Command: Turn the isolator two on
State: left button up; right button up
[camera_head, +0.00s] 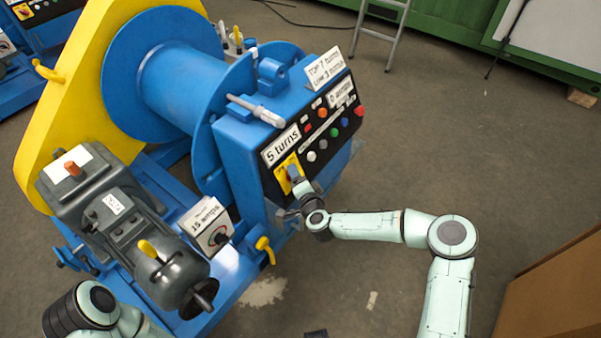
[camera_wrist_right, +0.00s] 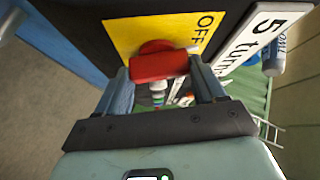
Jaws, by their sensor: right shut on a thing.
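The isolator on the blue control box has a yellow plate (camera_head: 280,176), which also shows in the right wrist view (camera_wrist_right: 128,36) with the word OFF. A red switch handle (camera_wrist_right: 160,66) stands on a red round base on this plate. My right gripper (camera_head: 292,180) is at the lower left of the panel, and its two fingers (camera_wrist_right: 160,75) are shut on the red handle. In the head view the gripper hides most of the handle. My left arm shows at the bottom left, but its gripper is out of view. I cannot read the isolator's number.
The black panel carries coloured buttons (camera_head: 344,122) and a "5 turns" sign (camera_head: 281,147). A blue drum (camera_head: 165,75), a grey motor (camera_head: 125,225) and a small box (camera_head: 218,237) with a dark knob stand left of my right arm. Open floor lies right of the panel.

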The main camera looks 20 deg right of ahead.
jog(key=m+g+p, duration=0.1)
jog(key=m+p, duration=0.1)
jog(key=p, duration=0.1)
jog(key=m+g+p, duration=0.2)
jog(key=m+p, duration=0.1)
jog(key=p, duration=0.1)
jog(key=r+m+g+p, duration=0.1)
jog(key=m+g+p, duration=0.1)
jog(key=m+p, duration=0.1)
jog(key=shift+w, duration=0.25)
pick_arm(q)
notch_tip(320, 180, up, 12)
jog(key=w+p, duration=0.1)
jog(key=p, duration=0.1)
jog(key=shift+r+g, duration=0.15)
jog(key=shift+g, duration=0.15)
pick_arm(e)
jog(key=shift+f+m+g, duration=0.1)
jog(key=shift+m+g, duration=0.5)
jog(key=o, duration=1)
jog(key=shift+o, duration=0.2)
pick_arm(q)
jog(key=shift+s+f+b, duration=0.3)
jog(key=shift+f+b, duration=0.2)
jog(key=shift+f, duration=0.15)
pick_arm(e)
jog(key=v, duration=1.3)
jog(key=shift+s, duration=0.15)
